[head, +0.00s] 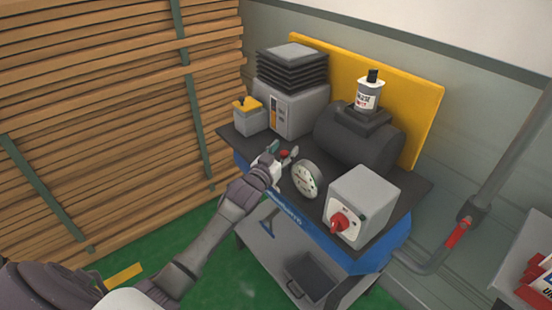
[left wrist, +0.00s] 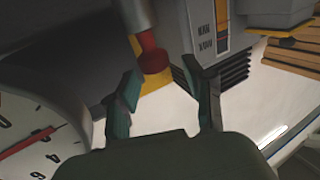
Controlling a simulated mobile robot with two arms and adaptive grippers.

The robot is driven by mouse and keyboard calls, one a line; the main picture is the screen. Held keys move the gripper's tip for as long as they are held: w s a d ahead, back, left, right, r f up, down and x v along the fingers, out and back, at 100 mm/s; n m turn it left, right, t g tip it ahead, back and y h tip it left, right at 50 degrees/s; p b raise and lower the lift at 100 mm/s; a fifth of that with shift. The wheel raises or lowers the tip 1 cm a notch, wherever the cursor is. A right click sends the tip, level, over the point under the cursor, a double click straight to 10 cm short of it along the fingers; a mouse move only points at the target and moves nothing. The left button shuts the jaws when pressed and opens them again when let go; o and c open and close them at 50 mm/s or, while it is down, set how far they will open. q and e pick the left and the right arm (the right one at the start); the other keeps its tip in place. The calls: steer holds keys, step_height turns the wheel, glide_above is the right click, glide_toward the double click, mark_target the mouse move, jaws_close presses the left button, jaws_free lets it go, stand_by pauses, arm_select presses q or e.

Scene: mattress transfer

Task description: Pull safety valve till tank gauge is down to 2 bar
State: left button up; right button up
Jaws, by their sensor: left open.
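The white round tank gauge (head: 305,180) also shows in the left wrist view (left wrist: 35,125), cut off at the edge. Its red needle appears near the 6, but I cannot read it exactly. My right gripper is out of view.
A dark tank (head: 362,140) with a white bottle (head: 369,94) on top stands behind the gauge. A grey box with a red switch (head: 340,223) stands right. A finned grey unit (head: 295,105) and a yellow-topped box (head: 249,117) stand behind left. Stacked planks fill the left.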

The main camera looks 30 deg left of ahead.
arm_select(q)
steer(key=s, duration=1.1)
steer(key=shift+s, duration=0.2)
